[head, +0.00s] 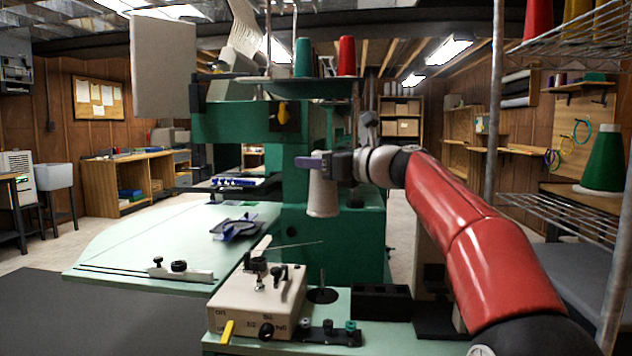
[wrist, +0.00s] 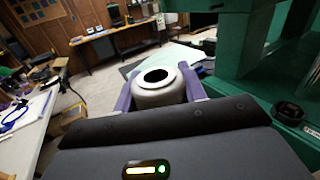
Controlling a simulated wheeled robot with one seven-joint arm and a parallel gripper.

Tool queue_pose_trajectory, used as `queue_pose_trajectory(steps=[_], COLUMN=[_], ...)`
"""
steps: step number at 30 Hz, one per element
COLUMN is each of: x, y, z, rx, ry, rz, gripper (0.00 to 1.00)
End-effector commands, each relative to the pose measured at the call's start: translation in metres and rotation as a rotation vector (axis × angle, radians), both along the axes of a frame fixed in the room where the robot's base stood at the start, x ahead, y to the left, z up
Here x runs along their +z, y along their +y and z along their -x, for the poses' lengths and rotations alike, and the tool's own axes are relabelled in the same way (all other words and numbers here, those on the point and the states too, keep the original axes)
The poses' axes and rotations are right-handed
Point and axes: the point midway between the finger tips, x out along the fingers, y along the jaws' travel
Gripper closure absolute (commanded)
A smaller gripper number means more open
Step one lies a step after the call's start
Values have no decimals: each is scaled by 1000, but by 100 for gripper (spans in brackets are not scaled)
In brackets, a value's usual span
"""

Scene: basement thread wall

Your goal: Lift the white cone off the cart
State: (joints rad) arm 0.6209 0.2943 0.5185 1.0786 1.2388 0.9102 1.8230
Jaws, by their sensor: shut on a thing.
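The white cone (head: 322,195) is upright in the head view, held near its top by my gripper (head: 325,162). It hangs in front of the green machine body, and its lower end looks clear of any surface. In the wrist view the cone (wrist: 160,84) shows its open top with a dark hole, between the two purple fingers of my gripper (wrist: 160,90). The fingers press on both its sides. Its lower part is hidden in the wrist view. I cannot tell which surface is the cart.
A green machine (head: 240,122) stands behind the cone, with a pale work table (head: 170,245) at left. A control box (head: 257,305) is in front. A wire rack (head: 560,215) with a metal post and a green cone (head: 604,160) is at right.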

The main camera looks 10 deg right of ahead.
Motion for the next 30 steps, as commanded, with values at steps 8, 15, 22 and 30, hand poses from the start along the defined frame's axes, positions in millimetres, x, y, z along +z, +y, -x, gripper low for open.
queue_pose_trajectory(steps=[8,15,22,30], x=[13,13,30,51], y=[0,0,0,0], z=[0,0,0,0], rx=[0,0,0,0], ry=[1,1,-3,-1], rz=[0,0,1,-1], gripper=[98,98,98,98])
